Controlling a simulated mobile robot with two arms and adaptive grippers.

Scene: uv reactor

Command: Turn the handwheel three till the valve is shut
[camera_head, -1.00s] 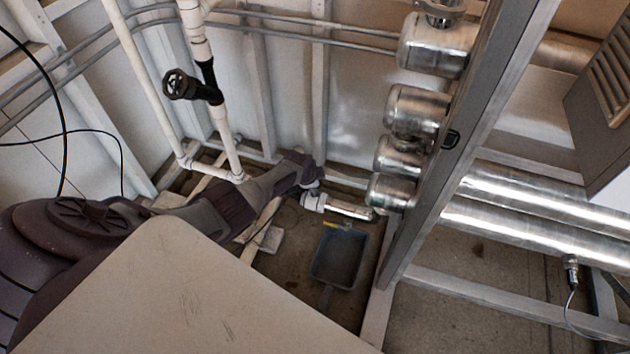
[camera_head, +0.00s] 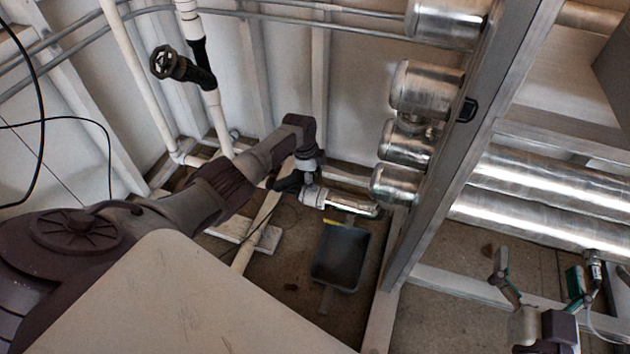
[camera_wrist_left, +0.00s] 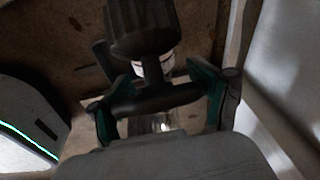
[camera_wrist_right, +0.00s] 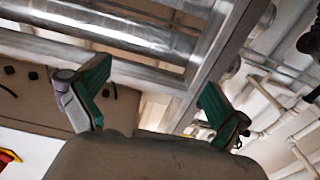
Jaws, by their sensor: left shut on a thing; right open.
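In the left wrist view a dark handwheel (camera_wrist_left: 155,102), seen edge-on, sits on a short stem below a ribbed black valve body (camera_wrist_left: 140,30). My left gripper (camera_wrist_left: 160,108) is shut on it, with green finger pads at either side. In the head view my left gripper (camera_head: 290,182) is low by the wall, at the end of a white pipe; it is small and dark there, and the wheel is mostly hidden. The wheel's number and the valve's state cannot be read. My right gripper (camera_head: 537,277) is open and empty at the lower right, also seen in the right wrist view (camera_wrist_right: 152,98).
Another black handwheel (camera_head: 165,62) is on a white vertical pipe at upper left. A dustpan (camera_head: 340,256) lies on the floor near my left gripper. A metal frame post (camera_head: 440,180) and shiny pipes (camera_head: 540,180) stand between my grippers. Silver canisters (camera_head: 425,90) line the post.

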